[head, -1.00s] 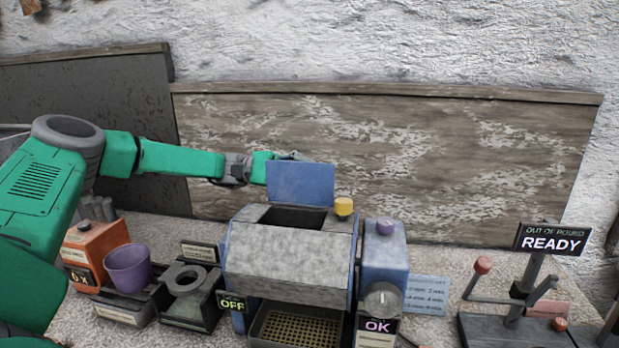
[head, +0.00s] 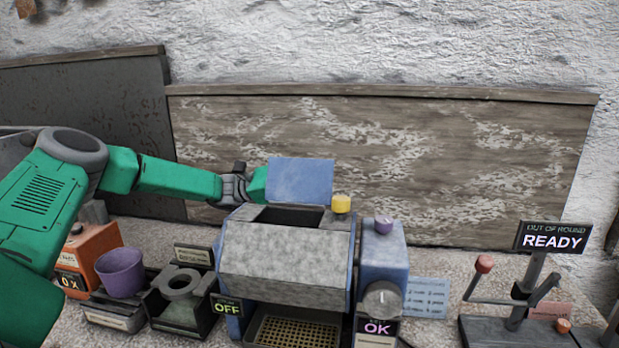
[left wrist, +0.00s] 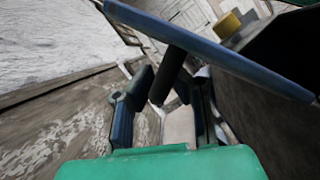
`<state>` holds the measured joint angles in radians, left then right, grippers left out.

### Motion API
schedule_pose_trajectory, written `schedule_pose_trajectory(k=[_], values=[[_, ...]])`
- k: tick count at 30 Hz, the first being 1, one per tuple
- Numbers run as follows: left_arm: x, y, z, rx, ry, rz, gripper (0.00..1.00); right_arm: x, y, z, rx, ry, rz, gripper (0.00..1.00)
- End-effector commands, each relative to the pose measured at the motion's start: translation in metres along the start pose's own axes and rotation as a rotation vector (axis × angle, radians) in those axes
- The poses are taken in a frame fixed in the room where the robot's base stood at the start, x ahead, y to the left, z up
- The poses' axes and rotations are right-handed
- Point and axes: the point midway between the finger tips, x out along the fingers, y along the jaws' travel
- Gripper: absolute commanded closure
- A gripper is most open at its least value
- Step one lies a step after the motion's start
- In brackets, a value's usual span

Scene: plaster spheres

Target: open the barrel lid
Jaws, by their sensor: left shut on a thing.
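The barrel (head: 285,262) is a grey-white drum in a blue frame, with a dark opening on top. Its blue lid (head: 300,181) stands raised at the back of that opening. In the left wrist view the lid (left wrist: 215,50) crosses the top as a tilted blue slab with a dark round handle (left wrist: 168,78) on it. My left gripper (left wrist: 172,98) is shut on the handle, its fingers on either side. In the head view the fingers are hidden behind the lid. My right gripper is not in view.
A yellow knob (head: 341,204) sits beside the opening and a purple knob (head: 384,225) on the blue side box. A purple cup (head: 121,272) and an orange box (head: 90,258) stand left. A lever stand (head: 515,330) is at right. A wooden board (head: 430,165) closes the back.

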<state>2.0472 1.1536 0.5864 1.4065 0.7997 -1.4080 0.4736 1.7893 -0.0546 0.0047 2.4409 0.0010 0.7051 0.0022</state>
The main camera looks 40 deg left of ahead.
Motion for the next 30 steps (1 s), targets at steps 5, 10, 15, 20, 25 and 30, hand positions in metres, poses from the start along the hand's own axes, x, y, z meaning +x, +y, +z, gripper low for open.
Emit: schedule_pose_trajectory(k=[5,10,15,20,25,30], values=[[-0.005,-0.001,-0.001,-0.004,0.003,0.006,1.0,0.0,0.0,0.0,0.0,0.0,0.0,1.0],[-0.005,-0.001,-0.001,-0.003,0.004,0.006,1.0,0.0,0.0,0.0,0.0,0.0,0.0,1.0],[-0.004,-0.001,-0.001,-0.002,0.004,0.004,0.69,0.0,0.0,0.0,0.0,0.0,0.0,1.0],[0.002,0.0,-0.002,-0.002,0.006,0.001,0.69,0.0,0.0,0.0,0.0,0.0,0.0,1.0],[0.001,-0.001,-0.002,-0.001,0.009,-0.001,0.69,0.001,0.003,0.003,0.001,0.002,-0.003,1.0],[-0.027,-0.001,-0.002,0.0,0.009,0.002,0.69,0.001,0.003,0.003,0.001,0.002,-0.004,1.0]])
